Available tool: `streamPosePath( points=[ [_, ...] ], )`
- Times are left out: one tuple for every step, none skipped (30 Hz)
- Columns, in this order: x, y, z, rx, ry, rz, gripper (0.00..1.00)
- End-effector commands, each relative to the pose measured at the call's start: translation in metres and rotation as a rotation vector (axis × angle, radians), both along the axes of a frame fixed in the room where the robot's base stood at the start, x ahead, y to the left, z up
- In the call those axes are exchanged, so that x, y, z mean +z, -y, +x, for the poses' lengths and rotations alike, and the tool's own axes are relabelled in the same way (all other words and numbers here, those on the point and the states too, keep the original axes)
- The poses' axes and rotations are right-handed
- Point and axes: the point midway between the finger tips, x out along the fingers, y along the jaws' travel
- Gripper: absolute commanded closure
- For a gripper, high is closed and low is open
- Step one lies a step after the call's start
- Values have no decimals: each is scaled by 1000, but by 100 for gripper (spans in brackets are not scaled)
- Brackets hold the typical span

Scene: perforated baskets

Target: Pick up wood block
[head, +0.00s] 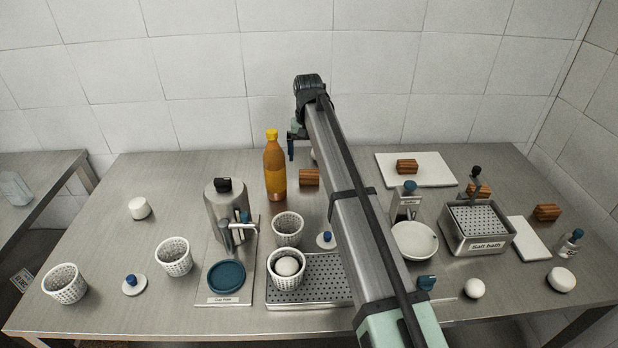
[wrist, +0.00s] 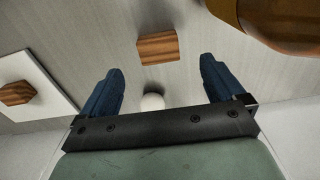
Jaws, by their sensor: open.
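A brown striped wood block (head: 309,177) lies on the metal table just right of the orange bottle in the head view. It also shows in the wrist view (wrist: 157,46), beyond and between my fingertips. My gripper (wrist: 160,76) is open and empty, with blue fingers apart above the table. In the head view my gripper (head: 293,147) is above and behind this block, mostly hidden by my arm. More wood blocks show: one on a white board (head: 407,166), one behind the salt bath (head: 480,190), and one at the far right (head: 547,212).
The orange bottle (head: 275,167) stands close beside the block and looms in the wrist view (wrist: 285,20). A white round object (wrist: 152,102) lies between my fingers' bases in the wrist view. A steel canister (head: 222,207) and perforated basket (head: 288,229) stand nearer the front.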

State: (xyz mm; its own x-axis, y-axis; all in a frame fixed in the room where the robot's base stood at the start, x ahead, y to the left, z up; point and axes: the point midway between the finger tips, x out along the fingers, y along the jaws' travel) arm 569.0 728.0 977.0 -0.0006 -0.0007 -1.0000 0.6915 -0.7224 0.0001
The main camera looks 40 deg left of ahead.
Motion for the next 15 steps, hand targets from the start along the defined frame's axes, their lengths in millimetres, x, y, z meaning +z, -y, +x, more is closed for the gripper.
streamPosePath(
  points=[
    [-10, 1, -1, 0, -1, -1, 4],
    [-14, 1, 0, 0, -1, -1, 4],
    [-20, 1, 0, 0, 0, 0, 4],
    [-24, 1, 0, 0, -1, -1, 4],
    [-26, 1, 0, 0, -1, -1, 4],
    [-29, 0, 0, 1, 0, 0, 4],
    [-30, 0, 0, 1, 0, 0, 4],
    [-31, 0, 0, 1, 0, 0, 4],
    [-33, 0, 0, 1, 0, 0, 4],
    [-34, 0, 0, 1, 1, 1, 4],
    [-35, 0, 1, 1, 1, 1, 4],
    [-38, 0, 1, 1, 1, 1, 4],
    [-40, 0, 1, 1, 1, 1, 4],
    [-43, 0, 1, 1, 0, 0, 4],
    [-48, 0, 2, 1, 0, 0, 4]
  ],
)
